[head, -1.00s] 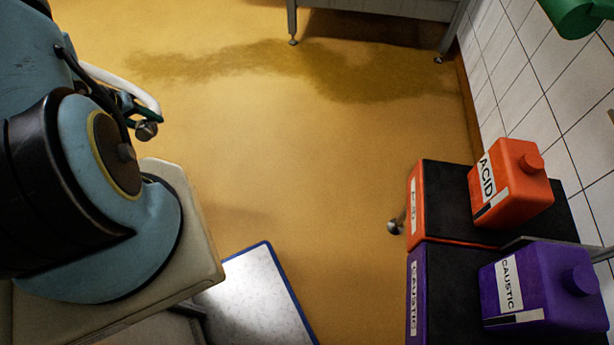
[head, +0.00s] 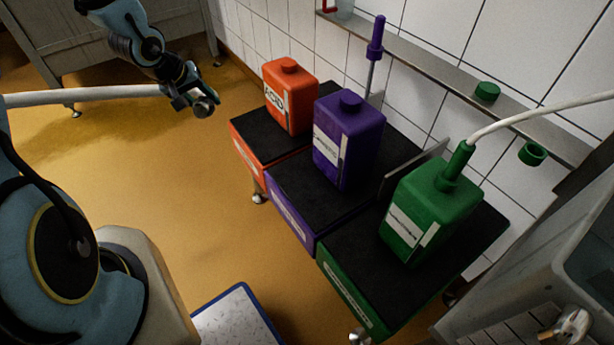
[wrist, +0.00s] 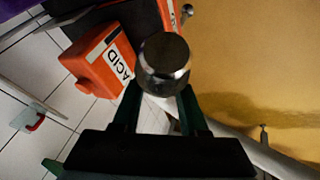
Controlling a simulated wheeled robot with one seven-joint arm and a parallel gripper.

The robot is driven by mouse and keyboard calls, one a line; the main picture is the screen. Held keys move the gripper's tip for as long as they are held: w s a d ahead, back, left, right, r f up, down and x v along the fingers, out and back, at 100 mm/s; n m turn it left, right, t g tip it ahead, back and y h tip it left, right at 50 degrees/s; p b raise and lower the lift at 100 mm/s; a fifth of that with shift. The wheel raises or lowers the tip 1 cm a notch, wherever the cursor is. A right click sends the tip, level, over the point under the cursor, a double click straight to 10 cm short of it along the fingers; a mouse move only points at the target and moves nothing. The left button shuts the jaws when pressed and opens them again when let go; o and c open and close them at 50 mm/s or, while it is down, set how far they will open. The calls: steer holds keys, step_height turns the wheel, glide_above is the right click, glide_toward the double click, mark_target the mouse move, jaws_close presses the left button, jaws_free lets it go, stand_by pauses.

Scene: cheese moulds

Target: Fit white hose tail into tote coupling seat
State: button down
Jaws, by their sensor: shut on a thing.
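My gripper (head: 190,97) hangs over the yellow floor at the upper left of the head view. It is shut on the white hose tail (head: 202,107), whose metal end sticks out past the fingers. In the wrist view the round metal end (wrist: 165,62) is between the green fingertips (wrist: 160,100). The white hose (head: 85,97) runs left from the gripper. A metal fitting (head: 572,325) shows on a grey tub at the lower right of the head view; I cannot tell if it is the tote coupling seat. The gripper is well apart from it.
Orange ACID (head: 289,97), purple CAUSTIC (head: 345,140) and green (head: 430,210) canisters stand on matching black-topped stands by the tiled wall. A second white hose (head: 545,110) rises from the green canister. A shelf (head: 450,85) runs along the wall.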

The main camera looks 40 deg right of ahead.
steer(key=s+d+r+m+g+b, duration=0.1)
steer(key=s+d+r+m+b, duration=0.3)
steer(key=s+d, duration=1.15)
steer(key=shift+n, duration=0.6)
steer(key=f+b, duration=0.2)
steer(key=f, duration=0.6)
steer(key=w+d+f+b, duration=0.1)
steer(key=f+b, duration=0.2)
steer(key=f, duration=0.6)
steer(key=f+b, duration=0.3)
steer(key=f, duration=0.6)
steer(key=shift+w+d, duration=0.15)
steer(key=shift+w, duration=0.25)
steer(key=shift+f, duration=0.2)
steer(key=shift+c, duration=2.2)
jaws_free()
steer(key=shift+r, duration=0.1)
steer(key=shift+r, duration=0.25)
steer(key=p+v, duration=0.1)
steer(key=v, duration=1.1)
steer(key=shift+w+a+p, duration=0.2)
steer(key=shift+a+p, duration=0.05)
steer(key=shift+p, duration=0.15)
